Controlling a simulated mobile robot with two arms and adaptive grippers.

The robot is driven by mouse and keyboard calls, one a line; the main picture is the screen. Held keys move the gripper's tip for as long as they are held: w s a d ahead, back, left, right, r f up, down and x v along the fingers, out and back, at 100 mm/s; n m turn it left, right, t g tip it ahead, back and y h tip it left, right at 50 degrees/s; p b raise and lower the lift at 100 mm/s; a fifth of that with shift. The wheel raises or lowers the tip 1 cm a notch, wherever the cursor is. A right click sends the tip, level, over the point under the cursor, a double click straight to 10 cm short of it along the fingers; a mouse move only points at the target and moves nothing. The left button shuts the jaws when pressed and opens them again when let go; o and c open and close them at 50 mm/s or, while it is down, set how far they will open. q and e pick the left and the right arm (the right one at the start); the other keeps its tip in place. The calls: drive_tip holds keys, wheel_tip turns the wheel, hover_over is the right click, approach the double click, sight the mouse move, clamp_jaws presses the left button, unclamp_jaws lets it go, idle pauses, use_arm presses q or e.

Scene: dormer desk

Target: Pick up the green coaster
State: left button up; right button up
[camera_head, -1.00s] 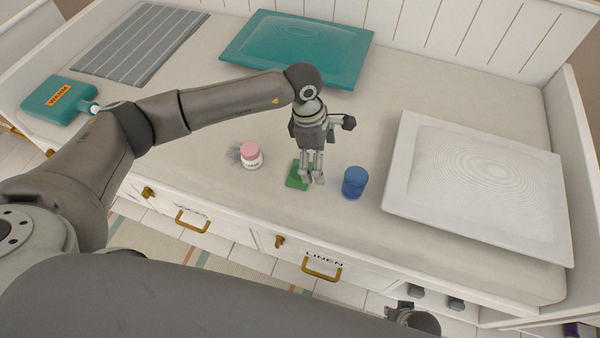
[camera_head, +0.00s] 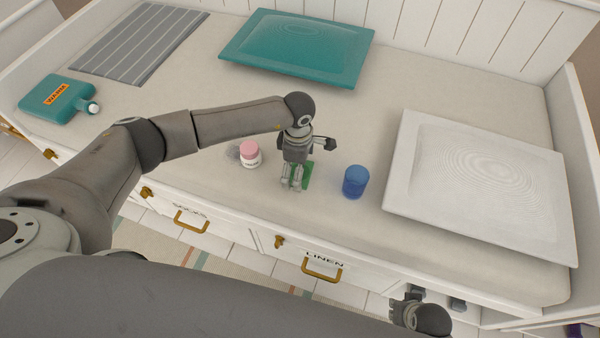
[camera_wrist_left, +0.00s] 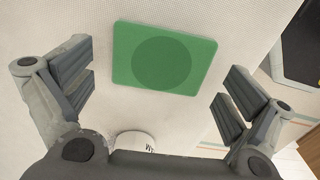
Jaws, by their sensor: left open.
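The green coaster (camera_head: 308,174) lies flat on the pale bed surface near its front edge. It is square with rounded corners and a darker round middle. My left gripper (camera_head: 291,187) is over its left side in the head view, and the fingers hide part of it. In the left wrist view the coaster (camera_wrist_left: 165,58) shows whole, toward the top and between the widely spread fingers (camera_wrist_left: 155,95). The fingers are open, empty and apart from it. A gripper-like dark part of my right arm (camera_head: 410,312) shows at the bottom right; its fingers are unclear.
A pink-lidded white jar (camera_head: 250,155) stands left of the coaster, and a blue jar (camera_head: 355,182) stands to its right. A white pillow (camera_head: 480,185) lies at right, a teal pillow (camera_head: 297,45) behind. A teal WARM bottle (camera_head: 55,97) and striped mat (camera_head: 140,42) lie left.

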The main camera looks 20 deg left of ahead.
use_arm(q)
drive_tip(key=shift+f, duration=0.2)
drive_tip(key=c, duration=1)
drive_tip(key=shift+o, duration=0.2)
drive_tip(key=shift+r, duration=0.15)
